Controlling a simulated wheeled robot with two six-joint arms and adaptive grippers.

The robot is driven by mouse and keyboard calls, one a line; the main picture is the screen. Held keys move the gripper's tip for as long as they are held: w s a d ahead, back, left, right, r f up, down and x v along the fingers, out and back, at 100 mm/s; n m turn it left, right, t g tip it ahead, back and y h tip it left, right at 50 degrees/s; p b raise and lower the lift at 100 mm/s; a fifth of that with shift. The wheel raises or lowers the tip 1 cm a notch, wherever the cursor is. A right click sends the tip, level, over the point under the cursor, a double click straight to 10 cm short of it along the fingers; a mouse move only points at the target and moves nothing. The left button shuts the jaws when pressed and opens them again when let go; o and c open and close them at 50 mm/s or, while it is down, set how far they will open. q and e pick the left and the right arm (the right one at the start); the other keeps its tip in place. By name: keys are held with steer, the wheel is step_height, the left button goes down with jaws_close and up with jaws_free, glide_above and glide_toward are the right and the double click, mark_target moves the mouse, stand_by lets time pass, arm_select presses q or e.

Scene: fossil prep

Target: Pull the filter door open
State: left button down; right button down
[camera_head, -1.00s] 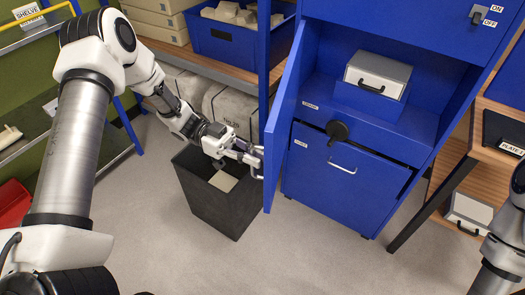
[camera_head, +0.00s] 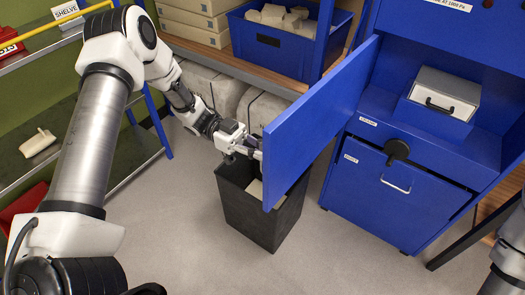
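The filter door (camera_head: 318,118) is a blue panel on the left side of the blue cabinet (camera_head: 455,165). It stands swung well out from the cabinet, toward the left and front. My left gripper (camera_head: 256,150) is at the door's outer edge, and its fingertips are partly hidden behind the panel. I cannot tell whether the fingers are closed on the door or its handle. Inside the cabinet, a grey-and-white filter box (camera_head: 446,92) sits on a blue support. My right arm shows at the right edge, but its gripper is out of view.
A dark open bin (camera_head: 262,222) stands on the floor under my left gripper and the door. A lower blue drawer (camera_head: 390,195) and black knob (camera_head: 397,149) are on the cabinet. Shelves (camera_head: 80,120) stand at left. The floor in front is clear.

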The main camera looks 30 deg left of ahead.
arm_select(q)
steer(key=shift+f, duration=0.1)
steer(key=c, duration=1.5)
jaws_free()
steer(key=shift+a, duration=0.1)
steer(key=w+a, duration=0.1)
steer(key=a, duration=1.1)
steer(key=shift+w, duration=0.1)
